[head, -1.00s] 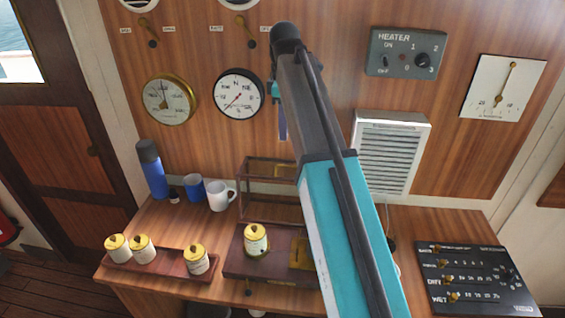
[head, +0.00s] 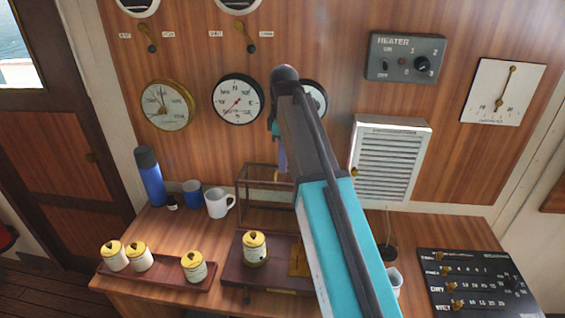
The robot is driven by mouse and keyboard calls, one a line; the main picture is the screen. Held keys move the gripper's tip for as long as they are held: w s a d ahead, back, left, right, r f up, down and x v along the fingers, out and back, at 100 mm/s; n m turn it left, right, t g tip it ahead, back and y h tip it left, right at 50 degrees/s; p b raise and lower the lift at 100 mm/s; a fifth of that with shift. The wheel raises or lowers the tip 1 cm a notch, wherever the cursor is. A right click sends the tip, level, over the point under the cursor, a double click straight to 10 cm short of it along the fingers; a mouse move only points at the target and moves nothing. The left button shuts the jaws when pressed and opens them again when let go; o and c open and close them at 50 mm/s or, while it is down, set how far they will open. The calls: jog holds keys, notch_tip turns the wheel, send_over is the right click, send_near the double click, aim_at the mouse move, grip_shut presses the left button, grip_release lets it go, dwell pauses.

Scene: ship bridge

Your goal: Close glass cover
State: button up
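The glass cover (head: 265,169) is a clear box with a thin dark wooden frame. It stands tilted up at the back of a dark wooden base (head: 236,272) on the desk, so it is open. A white canister with a yellow lid (head: 255,250) and a brass piece (head: 298,262) stand on the base. My arm crosses the view and hides the right part of the cover and base. Part of my gripper (head: 282,158) shows behind the arm, just above the cover's upper edge. Its fingers are mostly hidden, and I cannot tell whether it touches the cover.
A wooden tray (head: 191,281) with three canisters lies at the left. A blue flask (head: 150,177), a blue mug (head: 193,194) and a white mug (head: 218,204) stand behind it. A black control panel (head: 476,283) is at the right. Gauges and a heater are on the wall.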

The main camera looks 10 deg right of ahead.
jog(key=shift+f, duration=0.9)
grip_shut()
dwell(0.9)
